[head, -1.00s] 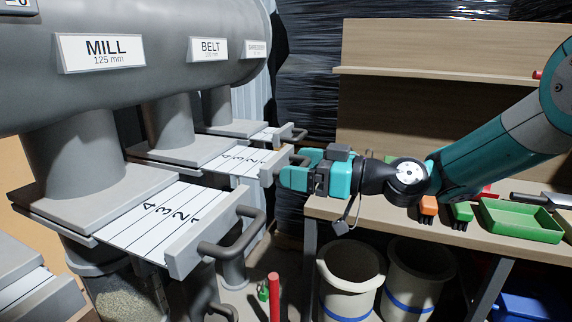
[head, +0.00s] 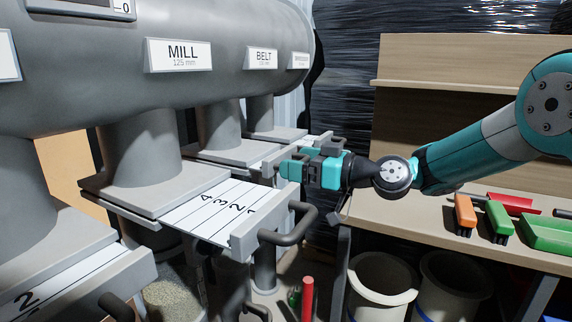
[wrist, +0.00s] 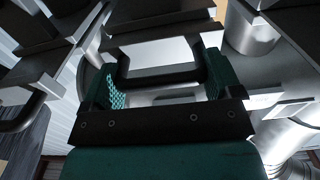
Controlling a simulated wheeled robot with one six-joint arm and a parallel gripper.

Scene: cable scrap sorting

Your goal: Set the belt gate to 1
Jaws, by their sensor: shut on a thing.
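The belt gate is the slide plate (head: 258,171) under the pipe labelled BELT (head: 260,57). Only a short strip of the plate shows between its housing (head: 232,154) and its end bar (head: 269,166). I cannot read any number on it. My gripper (head: 287,168) is at the end bar from the right, with its teal jaws over the gate's handle. In the wrist view, the dark U-shaped handle (wrist: 160,77) lies between the two teal fingers of my gripper (wrist: 162,90), which is shut on it. The jaws hide most of the handle in the head view.
The mill gate (head: 215,213) in front is pulled out, showing 4, 3, 2, 1, and its handle (head: 300,225) sticks out below my gripper. A third gate (head: 310,139) is behind. A workbench (head: 400,215) with brushes and a green tray (head: 550,233) stands right; bins (head: 381,285) stand beneath.

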